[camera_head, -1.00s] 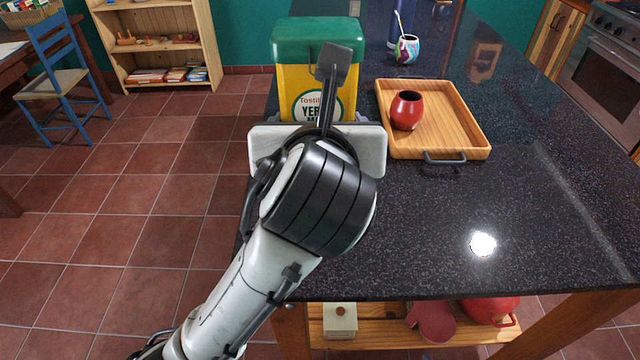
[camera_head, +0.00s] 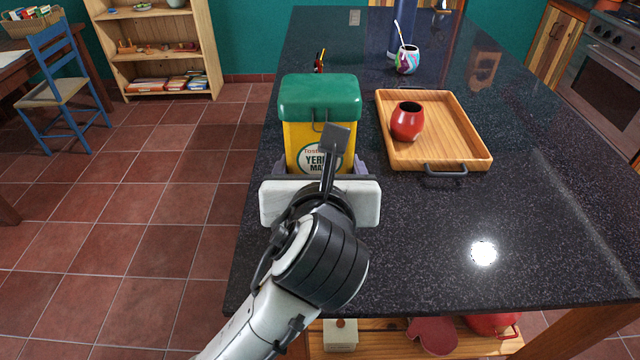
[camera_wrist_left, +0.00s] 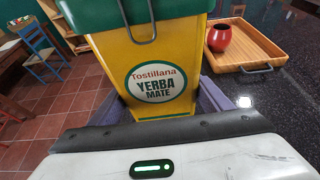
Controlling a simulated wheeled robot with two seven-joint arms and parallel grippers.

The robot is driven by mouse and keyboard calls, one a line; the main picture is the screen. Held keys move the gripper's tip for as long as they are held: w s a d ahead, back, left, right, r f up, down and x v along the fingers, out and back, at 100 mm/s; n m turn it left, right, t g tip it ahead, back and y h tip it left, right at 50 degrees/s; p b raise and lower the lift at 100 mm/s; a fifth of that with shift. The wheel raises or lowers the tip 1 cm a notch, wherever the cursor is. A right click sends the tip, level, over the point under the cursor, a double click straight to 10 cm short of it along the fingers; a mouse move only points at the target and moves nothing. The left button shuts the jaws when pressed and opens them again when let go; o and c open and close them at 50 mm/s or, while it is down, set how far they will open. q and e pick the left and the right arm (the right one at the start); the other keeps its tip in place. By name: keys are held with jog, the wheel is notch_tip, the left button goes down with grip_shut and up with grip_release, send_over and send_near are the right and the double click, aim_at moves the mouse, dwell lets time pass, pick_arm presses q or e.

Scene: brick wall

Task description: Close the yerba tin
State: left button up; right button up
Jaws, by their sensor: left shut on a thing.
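The yerba tin (camera_head: 304,140) is a yellow box with an oval label, upright at the left edge of the dark counter. Its green lid (camera_head: 319,97) sits over the top. A wire clasp (camera_wrist_left: 141,28) hangs from the lid down the front in the left wrist view; I cannot tell whether it is fastened. My left gripper (camera_head: 321,172) is at the tin's near side, its purple-grey fingers on either side of the lower body, shut on it. My wrist hides the tin's base, so contact with the counter is unclear. My right gripper is not in view.
A wooden tray (camera_head: 466,155) with a red cup (camera_head: 408,121) stands right of the tin. A patterned gourd (camera_head: 408,60) and a blue flask (camera_head: 402,27) stand farther back. A small red and black object (camera_head: 319,62) is behind the tin. The counter's near right is clear.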

pick_arm(q)
jog(key=shift+r, duration=0.1)
jog(key=shift+f, duration=1.8)
jog(key=o, duration=1.6)
jog(key=shift+f, duration=0.2)
